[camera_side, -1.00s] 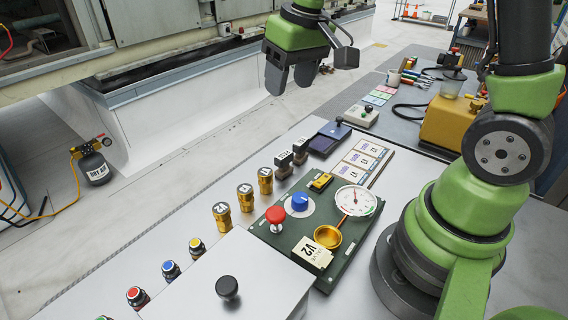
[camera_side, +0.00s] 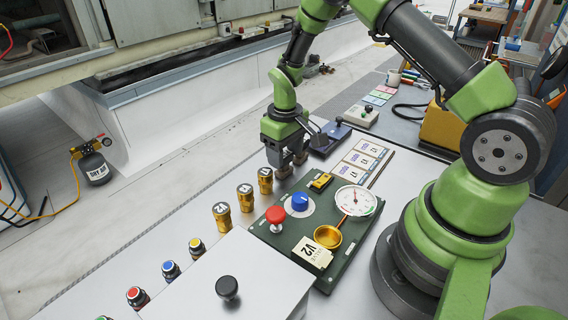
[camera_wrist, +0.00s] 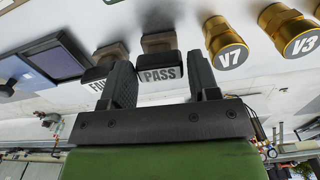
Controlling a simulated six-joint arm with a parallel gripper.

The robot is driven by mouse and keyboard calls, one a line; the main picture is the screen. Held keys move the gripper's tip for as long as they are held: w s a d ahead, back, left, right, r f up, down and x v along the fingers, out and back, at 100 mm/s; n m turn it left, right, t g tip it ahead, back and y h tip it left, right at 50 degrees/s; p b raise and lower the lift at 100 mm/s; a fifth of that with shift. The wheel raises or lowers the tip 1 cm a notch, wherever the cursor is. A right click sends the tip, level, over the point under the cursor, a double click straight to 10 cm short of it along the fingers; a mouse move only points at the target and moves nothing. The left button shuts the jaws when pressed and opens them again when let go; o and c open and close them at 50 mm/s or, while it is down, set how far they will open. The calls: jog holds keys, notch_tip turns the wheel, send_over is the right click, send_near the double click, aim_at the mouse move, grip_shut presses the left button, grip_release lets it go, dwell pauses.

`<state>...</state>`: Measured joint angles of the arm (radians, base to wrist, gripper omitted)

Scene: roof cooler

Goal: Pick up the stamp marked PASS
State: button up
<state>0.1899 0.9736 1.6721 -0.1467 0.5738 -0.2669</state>
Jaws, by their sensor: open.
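The stamp marked PASS (camera_wrist: 160,62) shows in the wrist view between the two fingers of my gripper (camera_wrist: 162,82), with its white label facing the camera. My gripper is open, with one finger on each side of this stamp; I cannot tell whether either touches it. A second stamp (camera_wrist: 108,54), with a partly covered label, stands just to the left, behind the left finger. In the side view my gripper (camera_side: 286,156) is low over the bench at the two stamps and hides most of them.
Brass fittings V7 (camera_wrist: 225,42) and V3 (camera_wrist: 290,32) stand to the right in the wrist view. A blue-grey device with a screen (camera_side: 329,138) stands beyond the stamps. A green panel (camera_side: 290,232) with a red knob and gauge lies nearby.

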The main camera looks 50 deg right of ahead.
aim_at(286, 155)
notch_tip(286, 155, down, 4)
jog(key=shift+r, duration=0.15)
jog(key=c, duration=0.6)
